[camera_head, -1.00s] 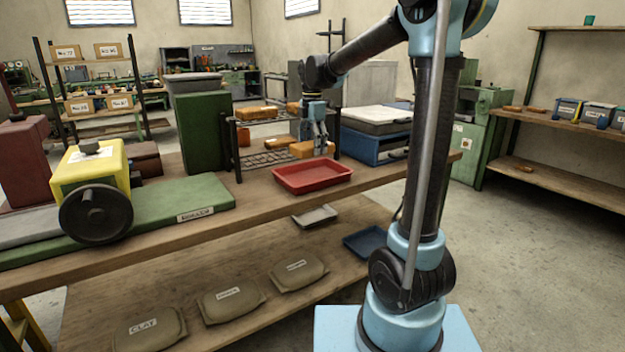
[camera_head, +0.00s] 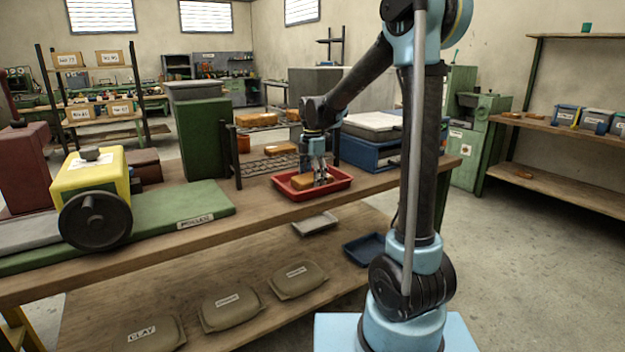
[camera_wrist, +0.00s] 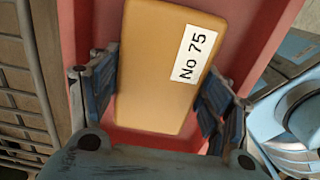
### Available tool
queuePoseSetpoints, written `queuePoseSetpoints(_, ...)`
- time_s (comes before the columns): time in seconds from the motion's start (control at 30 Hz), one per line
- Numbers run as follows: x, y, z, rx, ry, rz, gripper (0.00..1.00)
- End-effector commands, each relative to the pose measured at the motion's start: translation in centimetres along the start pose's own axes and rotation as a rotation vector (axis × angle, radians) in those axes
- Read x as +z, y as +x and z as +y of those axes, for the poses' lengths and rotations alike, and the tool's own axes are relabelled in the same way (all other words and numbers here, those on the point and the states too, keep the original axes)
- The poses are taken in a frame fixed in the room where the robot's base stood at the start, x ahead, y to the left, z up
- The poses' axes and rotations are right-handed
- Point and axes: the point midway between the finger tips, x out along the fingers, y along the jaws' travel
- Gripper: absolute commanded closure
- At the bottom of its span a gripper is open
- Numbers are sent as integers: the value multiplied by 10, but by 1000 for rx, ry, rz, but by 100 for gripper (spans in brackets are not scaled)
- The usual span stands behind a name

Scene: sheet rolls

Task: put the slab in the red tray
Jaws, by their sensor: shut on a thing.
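The red tray (camera_head: 338,181) stands on the workbench, right of the wire rack. An orange-tan slab (camera_head: 301,181) is inside the tray's outline; in the wrist view the slab (camera_wrist: 150,65) carries a white label reading "No 75". My gripper (camera_head: 318,180) is down at the tray, shut on the slab. In the wrist view the fingers of my gripper (camera_wrist: 160,105) lie on both sides of the slab, with the red tray (camera_wrist: 242,30) around and below it. Whether the slab touches the tray floor cannot be told.
A dark wire rack (camera_head: 262,162) with other tan slabs (camera_head: 257,119) stands left of the tray. A blue case (camera_head: 372,149) with a grey top stands close behind on the right. A green slab-like board (camera_head: 180,203) and yellow machine (camera_head: 92,178) lie to the left.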

Motion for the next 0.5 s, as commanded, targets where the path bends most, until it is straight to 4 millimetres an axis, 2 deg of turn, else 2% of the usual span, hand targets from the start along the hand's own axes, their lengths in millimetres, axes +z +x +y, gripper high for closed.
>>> queuePoseSetpoints(0.17,0,1,0,0,1,0,67)
queuePoseSetpoints(0.2,1,1,0,0,1,0,23)
queuePoseSetpoints(0.27,1,1,0,0,1,0,9)
queuePoseSetpoints(0.5,1,1,0,0,2,0,9)
